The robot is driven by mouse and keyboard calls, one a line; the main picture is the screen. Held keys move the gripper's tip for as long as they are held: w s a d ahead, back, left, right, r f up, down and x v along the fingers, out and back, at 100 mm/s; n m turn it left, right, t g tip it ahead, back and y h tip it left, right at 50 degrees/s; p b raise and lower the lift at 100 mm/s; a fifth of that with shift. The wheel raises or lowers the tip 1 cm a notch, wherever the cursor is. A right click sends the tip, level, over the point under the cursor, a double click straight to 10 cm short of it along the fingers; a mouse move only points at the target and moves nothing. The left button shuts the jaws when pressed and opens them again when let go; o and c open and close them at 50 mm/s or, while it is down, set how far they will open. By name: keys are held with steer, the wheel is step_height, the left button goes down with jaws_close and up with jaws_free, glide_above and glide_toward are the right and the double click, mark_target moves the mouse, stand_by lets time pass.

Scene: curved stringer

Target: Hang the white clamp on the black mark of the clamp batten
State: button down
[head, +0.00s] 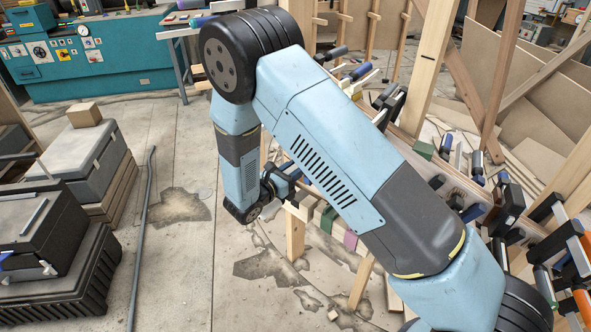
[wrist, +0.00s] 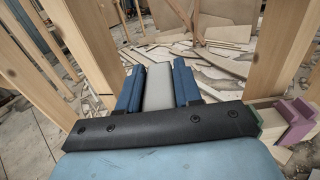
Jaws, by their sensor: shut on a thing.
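In the wrist view my gripper (wrist: 159,68) has its two blue fingers closed on the sides of a pale grey-white bar, taken as part of the white clamp (wrist: 158,90). The rest of the clamp is hidden. In the head view my arm crosses the middle, and my gripper (head: 284,178) shows only partly behind it, near the end of the curved wooden piece. A short black mark (head: 427,54) shows on a pale upright timber (head: 432,75) at the upper right. I cannot tell for certain that this timber is the clamp batten.
Clamps with blue, black and orange handles (head: 575,265) crowd the right. Green (head: 328,218) and purple (head: 350,240) blocks sit along the wooden piece; the purple block (wrist: 297,115) also shows in the wrist view. Black crates (head: 60,270) stand left. Floor between is mostly clear, with a cable (head: 146,215).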

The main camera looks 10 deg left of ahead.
steer(key=shift+w, duration=0.35)
steer(key=shift+f, duration=1.05)
steer(key=shift+s+f, duration=0.1)
steer(key=shift+f, duration=0.25)
steer(key=shift+f, duration=1.4)
steer(key=shift+f, duration=0.15)
steer(key=shift+f, duration=1.15)
